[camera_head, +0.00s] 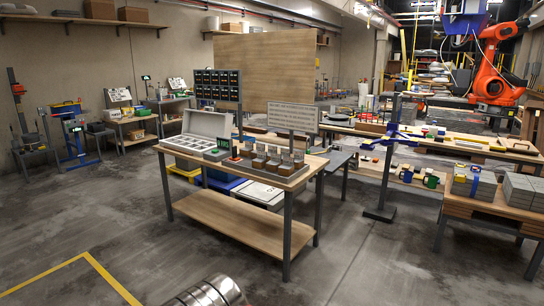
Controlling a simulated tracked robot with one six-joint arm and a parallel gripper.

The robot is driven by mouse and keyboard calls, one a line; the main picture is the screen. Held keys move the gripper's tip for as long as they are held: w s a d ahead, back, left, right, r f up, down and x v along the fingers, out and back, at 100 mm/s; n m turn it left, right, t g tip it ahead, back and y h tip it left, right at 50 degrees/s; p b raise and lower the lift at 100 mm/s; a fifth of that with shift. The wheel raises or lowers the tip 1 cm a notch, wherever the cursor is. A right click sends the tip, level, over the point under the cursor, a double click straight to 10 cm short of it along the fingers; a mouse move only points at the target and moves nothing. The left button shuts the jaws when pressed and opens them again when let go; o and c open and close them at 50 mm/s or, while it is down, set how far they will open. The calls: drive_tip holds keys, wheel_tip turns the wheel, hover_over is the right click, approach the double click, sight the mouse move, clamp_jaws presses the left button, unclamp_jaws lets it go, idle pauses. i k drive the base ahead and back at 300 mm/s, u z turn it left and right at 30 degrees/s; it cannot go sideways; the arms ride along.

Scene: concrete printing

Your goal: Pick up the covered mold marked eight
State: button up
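Several small molds (272,164) stand in a row on the right half of the wooden table (245,182). They look like grey blocks with brownish parts and pale upright pieces behind. Their markings are too small to read, so I cannot tell which one is marked eight or which are covered. My gripper is not in view.
A white open case (205,130) with compartments takes the table's left part. A dark display board (217,85) and a pale sign panel (292,117) rise behind. A blue-armed stand (380,213) is to the right, near a bench with grey blocks (474,188).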

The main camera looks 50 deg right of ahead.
sight(273, 165)
drive_tip(key=z, duration=0.3)
drive_tip(key=i, duration=0.65)
drive_tip(key=z, duration=0.95)
drive_tip(key=i, duration=0.7)
drive_tip(key=z, duration=0.45)
